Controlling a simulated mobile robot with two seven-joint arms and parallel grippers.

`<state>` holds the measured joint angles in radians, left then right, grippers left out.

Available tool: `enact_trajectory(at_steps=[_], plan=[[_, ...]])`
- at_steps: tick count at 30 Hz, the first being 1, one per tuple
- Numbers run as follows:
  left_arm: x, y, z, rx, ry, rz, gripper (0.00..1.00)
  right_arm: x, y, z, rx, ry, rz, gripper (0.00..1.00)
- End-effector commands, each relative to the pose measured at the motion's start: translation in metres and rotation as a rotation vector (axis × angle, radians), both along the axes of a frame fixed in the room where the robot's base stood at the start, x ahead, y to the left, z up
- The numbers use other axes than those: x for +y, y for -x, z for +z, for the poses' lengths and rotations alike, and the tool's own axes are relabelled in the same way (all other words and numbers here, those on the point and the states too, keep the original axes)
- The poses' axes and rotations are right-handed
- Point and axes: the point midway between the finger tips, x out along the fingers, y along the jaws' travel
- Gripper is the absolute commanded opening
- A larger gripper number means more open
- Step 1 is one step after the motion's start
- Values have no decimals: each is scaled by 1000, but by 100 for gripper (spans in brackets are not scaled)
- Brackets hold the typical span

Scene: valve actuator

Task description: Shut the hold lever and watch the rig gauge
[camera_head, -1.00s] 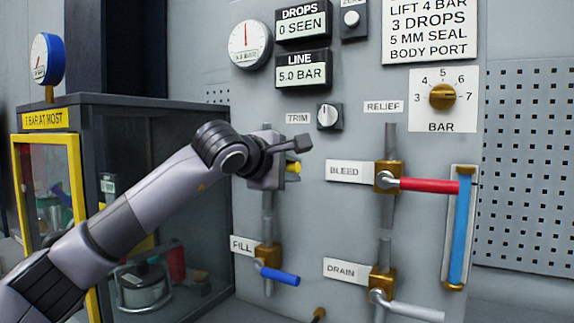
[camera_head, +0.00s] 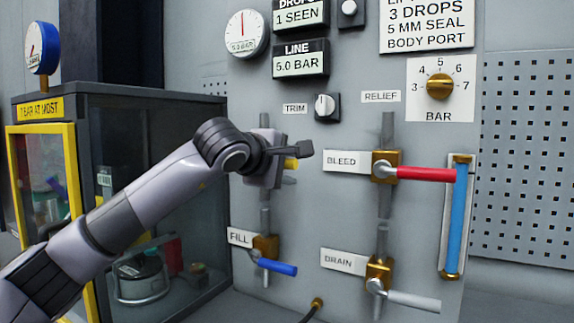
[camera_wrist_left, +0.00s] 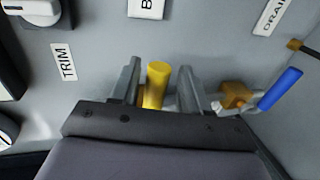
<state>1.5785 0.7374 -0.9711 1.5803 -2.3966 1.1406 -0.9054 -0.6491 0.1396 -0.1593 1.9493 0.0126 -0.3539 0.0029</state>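A short yellow lever (camera_head: 291,164), likely the hold lever, sticks out from the panel above the FILL valve; its label is hidden. My left gripper (camera_head: 272,165) is at this lever. In the left wrist view the yellow lever (camera_wrist_left: 157,86) stands between the two fingers of my left gripper (camera_wrist_left: 159,84), which are apart with a narrow gap visible beside it. A blue-rimmed gauge (camera_head: 42,48) stands on the cabinet at the left, perhaps the rig gauge; its reading is too small to tell. My right gripper is out of view.
A white panel gauge (camera_head: 244,34) has an upright needle. The DROPS display (camera_head: 300,16) reads 1 SEEN and the LINE display (camera_head: 300,60) 5.0 BAR. A red BLEED lever (camera_head: 427,174), blue FILL lever (camera_head: 277,267) and white DRAIN lever (camera_head: 412,300) stick out nearby.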

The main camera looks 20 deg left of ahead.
Motion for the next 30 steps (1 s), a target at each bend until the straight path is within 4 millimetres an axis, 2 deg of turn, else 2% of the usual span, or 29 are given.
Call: enact_trajectory(at_steps=[8, 21, 30], plan=[[0, 3, 2, -4, 4, 0, 46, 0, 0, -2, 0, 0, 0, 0], [5, 60, 16, -5, 3, 1, 46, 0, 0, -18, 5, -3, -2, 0], [5, 69, 19, -1, 2, 0, 46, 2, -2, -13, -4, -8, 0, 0]])
